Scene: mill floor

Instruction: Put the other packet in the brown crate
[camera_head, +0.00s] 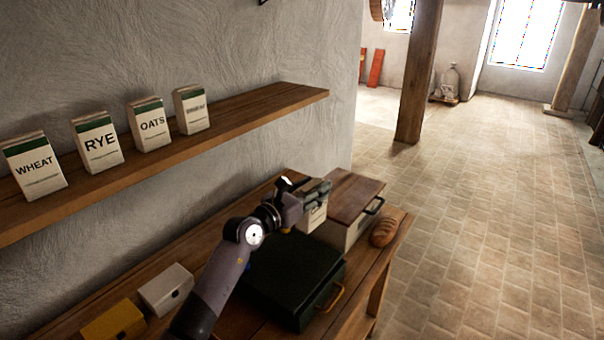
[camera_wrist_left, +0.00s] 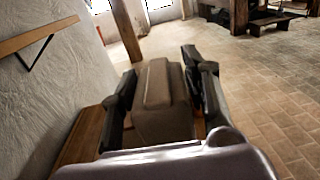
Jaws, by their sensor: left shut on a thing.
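My left gripper (camera_head: 316,190) is shut on a pale packet (camera_head: 314,215) with a green band, held above the bench between the dark green box and the brown-topped box. In the left wrist view the two dark fingers (camera_wrist_left: 160,95) flank a shaded brownish block (camera_wrist_left: 160,120). A box with a brown top (camera_head: 352,192), pale side and dark handle stands just right of the gripper; I cannot tell whether it is the brown crate. White packets with green tops stand on the wall shelf: WHEAT (camera_head: 35,168), RYE (camera_head: 98,142), OATS (camera_head: 149,124) and one with unreadable lettering (camera_head: 191,109). My right gripper is out of view.
A dark green box (camera_head: 290,265) with a brass handle sits on the bench (camera_head: 393,250). A bread loaf (camera_head: 384,232) lies near its right end. A grey box (camera_head: 166,289) and yellow box (camera_head: 112,321) are at the left. Tiled floor (camera_head: 480,220) lies open to the right.

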